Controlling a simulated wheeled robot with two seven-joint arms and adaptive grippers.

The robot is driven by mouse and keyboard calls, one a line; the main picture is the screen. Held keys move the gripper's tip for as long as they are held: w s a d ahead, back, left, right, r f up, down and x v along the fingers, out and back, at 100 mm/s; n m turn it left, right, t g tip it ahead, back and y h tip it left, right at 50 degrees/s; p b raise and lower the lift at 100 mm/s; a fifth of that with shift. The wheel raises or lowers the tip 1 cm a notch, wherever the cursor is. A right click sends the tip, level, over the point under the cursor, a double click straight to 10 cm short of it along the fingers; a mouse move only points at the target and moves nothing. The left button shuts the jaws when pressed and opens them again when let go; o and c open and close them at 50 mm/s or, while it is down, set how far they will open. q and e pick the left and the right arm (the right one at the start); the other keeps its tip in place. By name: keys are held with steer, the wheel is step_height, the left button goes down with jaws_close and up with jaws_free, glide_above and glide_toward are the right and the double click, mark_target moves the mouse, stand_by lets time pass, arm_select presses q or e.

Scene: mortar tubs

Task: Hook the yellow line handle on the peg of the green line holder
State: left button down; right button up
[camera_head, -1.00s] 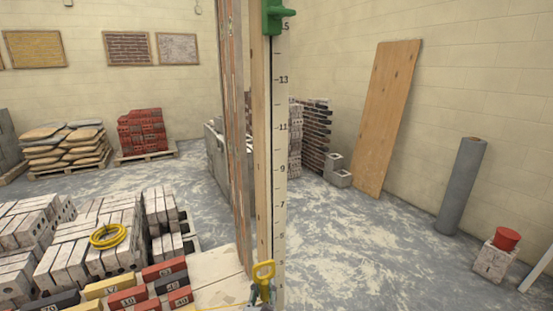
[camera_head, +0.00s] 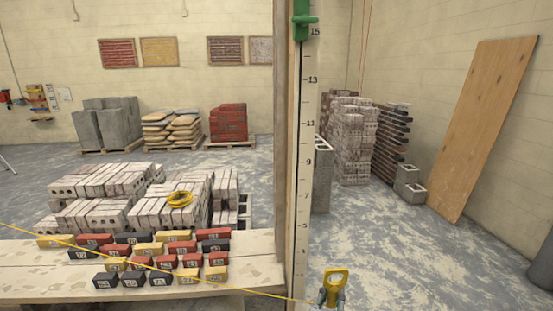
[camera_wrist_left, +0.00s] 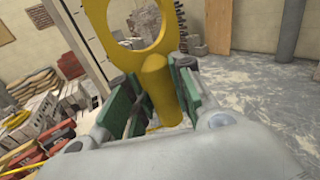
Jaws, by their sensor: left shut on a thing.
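The yellow line handle (camera_head: 336,276) is at the bottom of the head view, its ring upward. My left gripper (camera_head: 330,296) is shut on its lower stem. In the left wrist view the yellow handle (camera_wrist_left: 156,85) stands between the green-padded fingers of the left gripper (camera_wrist_left: 158,100), its ring partly cut off at the top. A thin yellow line (camera_head: 150,271) runs from the handle to the left across the head view. The green line holder (camera_head: 305,22) with its peg is high on the numbered post (camera_head: 306,150), near mark 15, well above the handle. My right gripper is not in view.
A plank platform (camera_head: 40,285) at left carries several numbered coloured blocks. Pale brick stacks with a yellow coil (camera_head: 179,199) stand behind it. A wooden board (camera_head: 485,130) leans on the right wall.

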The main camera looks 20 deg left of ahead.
arm_select(q)
steer(key=shift+s+d, duration=0.1)
steer(key=shift+d, duration=0.25)
steer(key=shift+a, duration=0.1)
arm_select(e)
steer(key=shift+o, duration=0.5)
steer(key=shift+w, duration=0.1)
arm_select(q)
steer(key=shift+a, duration=0.1)
